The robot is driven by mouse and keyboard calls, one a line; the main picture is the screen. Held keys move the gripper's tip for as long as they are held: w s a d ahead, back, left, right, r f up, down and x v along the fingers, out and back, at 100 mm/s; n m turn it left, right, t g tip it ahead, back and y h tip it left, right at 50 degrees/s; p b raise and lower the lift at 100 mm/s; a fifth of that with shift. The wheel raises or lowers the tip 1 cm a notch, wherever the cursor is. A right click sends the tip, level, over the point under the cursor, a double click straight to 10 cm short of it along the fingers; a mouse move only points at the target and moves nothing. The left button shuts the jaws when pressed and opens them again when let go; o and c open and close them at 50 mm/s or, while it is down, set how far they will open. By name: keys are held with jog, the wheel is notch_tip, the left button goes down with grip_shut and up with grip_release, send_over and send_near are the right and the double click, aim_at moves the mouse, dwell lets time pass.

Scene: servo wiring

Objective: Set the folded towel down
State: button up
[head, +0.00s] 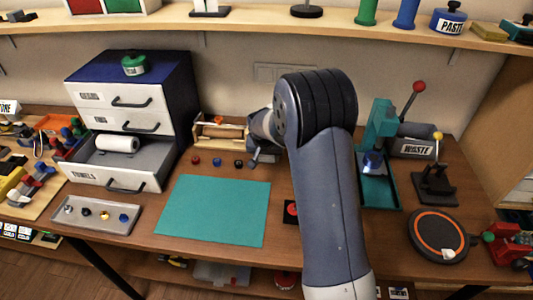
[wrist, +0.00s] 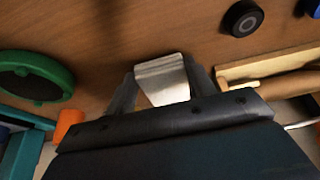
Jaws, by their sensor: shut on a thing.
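In the wrist view my gripper (wrist: 160,72) is shut on a pale, flat-looking piece between its fingers, which I take to be the folded towel (wrist: 164,84). Brown wooden tabletop shows beyond it; I cannot tell the gap between them. In the head view my gripper (head: 263,150) is at the back of the table, partly behind my own arm, just right of a wooden roller stand (head: 220,135). The towel cannot be made out there.
A teal mat (head: 215,210) lies clear at the middle of the table. Left of it are an open drawer (head: 120,165) with a white roll (head: 118,143) and a grey tray (head: 97,214). Small knobs (head: 217,162) line the back. A teal press (head: 377,165) stands right.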

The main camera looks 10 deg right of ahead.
jog(key=shift+f, duration=0.1)
jog(key=shift+f+b, duration=0.15)
jog(key=shift+b, duration=0.15)
jog(key=o, duration=0.9)
jog(key=shift+o, duration=0.2)
jog(key=shift+r+p, duration=0.3)
jog(key=shift+r, duration=0.05)
jog(key=b+v, duration=0.1)
jog(key=v, duration=1)
jog(key=shift+s+r, duration=0.2)
jog(key=shift+r, duration=0.1)
